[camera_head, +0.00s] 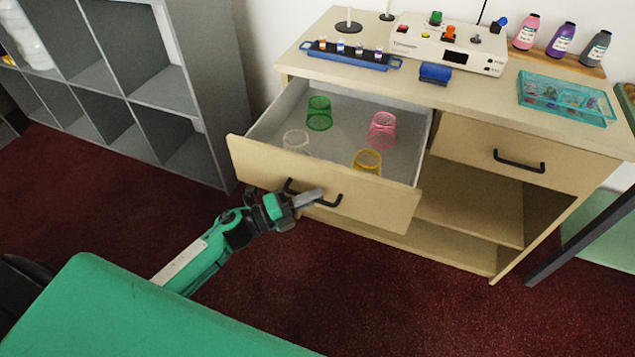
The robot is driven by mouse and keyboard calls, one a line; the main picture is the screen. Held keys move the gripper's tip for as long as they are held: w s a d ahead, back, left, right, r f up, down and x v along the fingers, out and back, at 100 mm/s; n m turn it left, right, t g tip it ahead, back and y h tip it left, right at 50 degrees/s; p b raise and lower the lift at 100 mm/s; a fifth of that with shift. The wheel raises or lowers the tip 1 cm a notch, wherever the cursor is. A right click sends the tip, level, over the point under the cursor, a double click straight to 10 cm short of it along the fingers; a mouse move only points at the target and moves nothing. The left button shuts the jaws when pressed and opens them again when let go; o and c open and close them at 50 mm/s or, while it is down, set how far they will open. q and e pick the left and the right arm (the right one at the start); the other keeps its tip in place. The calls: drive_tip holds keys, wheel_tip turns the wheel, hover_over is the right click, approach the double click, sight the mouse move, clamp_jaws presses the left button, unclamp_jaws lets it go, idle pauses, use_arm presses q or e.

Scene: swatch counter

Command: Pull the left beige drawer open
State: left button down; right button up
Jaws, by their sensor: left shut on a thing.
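The left beige drawer (370,208) stands pulled out from the wooden counter, and its grey inside shows. In it are a green cup (319,113), a pink cup (382,130), a yellow cup (367,161) and a whitish cup (296,140). Its black handle (331,202) is on the front face. My left gripper (304,199) is at this handle, shut on it; the gripper hides part of the handle. My right gripper is not in view.
The right drawer (560,162) is closed, with an open shelf (470,212) below. A grey cubby shelf (210,80) stands left of the counter. A blue rack (350,57), a white device (450,45), bottles and a teal tray (566,98) are on top. The red floor in front is clear.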

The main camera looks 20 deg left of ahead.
use_arm(q)
drive_tip(key=s, duration=0.3)
drive_tip(key=shift+s, duration=0.25)
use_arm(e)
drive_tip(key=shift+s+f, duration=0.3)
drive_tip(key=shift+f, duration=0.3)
use_arm(q)
drive_tip(key=c, duration=1.5)
unclamp_jaws()
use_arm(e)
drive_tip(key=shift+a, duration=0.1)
